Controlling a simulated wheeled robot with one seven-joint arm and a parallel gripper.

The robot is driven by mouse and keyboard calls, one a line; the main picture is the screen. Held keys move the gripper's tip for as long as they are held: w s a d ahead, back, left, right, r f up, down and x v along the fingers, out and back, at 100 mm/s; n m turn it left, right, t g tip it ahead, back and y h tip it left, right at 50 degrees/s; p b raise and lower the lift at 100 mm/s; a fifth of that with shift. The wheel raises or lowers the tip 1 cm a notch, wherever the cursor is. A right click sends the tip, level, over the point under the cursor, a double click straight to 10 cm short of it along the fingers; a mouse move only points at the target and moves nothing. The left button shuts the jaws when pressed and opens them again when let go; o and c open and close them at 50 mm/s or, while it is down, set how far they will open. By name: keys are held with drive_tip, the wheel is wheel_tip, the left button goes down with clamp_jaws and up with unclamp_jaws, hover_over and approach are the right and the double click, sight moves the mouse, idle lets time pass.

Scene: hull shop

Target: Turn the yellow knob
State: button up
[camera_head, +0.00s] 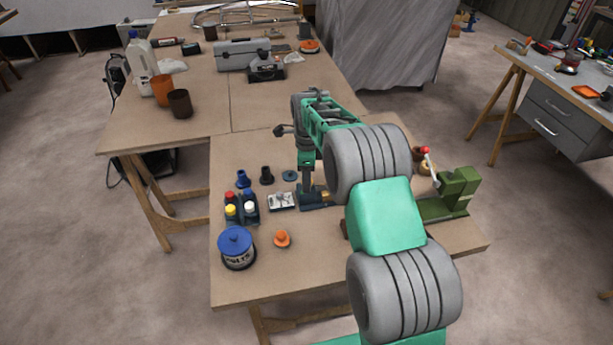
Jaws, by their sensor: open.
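A yellow round top (230,210) shows at the front left of a dark blue holder (241,218) on the near table. Red, blue and white tops stand beside it. I cannot tell if these are knobs or bottle caps. My gripper (306,186) points down, right of and behind the holder, apart from the yellow top. It is open, but its fingers are small and dark here. It is over or beside a dark blue block (315,204) with a small yellow-orange part (325,195). I cannot tell if they touch, and my arm hides part of that area.
A blue-lidded tin (236,249) and an orange piece (282,239) stand in front. A small white-topped box (282,201) lies between holder and gripper. A green machine (450,193) with a red-tipped lever stands right.

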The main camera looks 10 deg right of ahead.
drive_tip(key=shift+c, duration=0.5)
clamp_jaws()
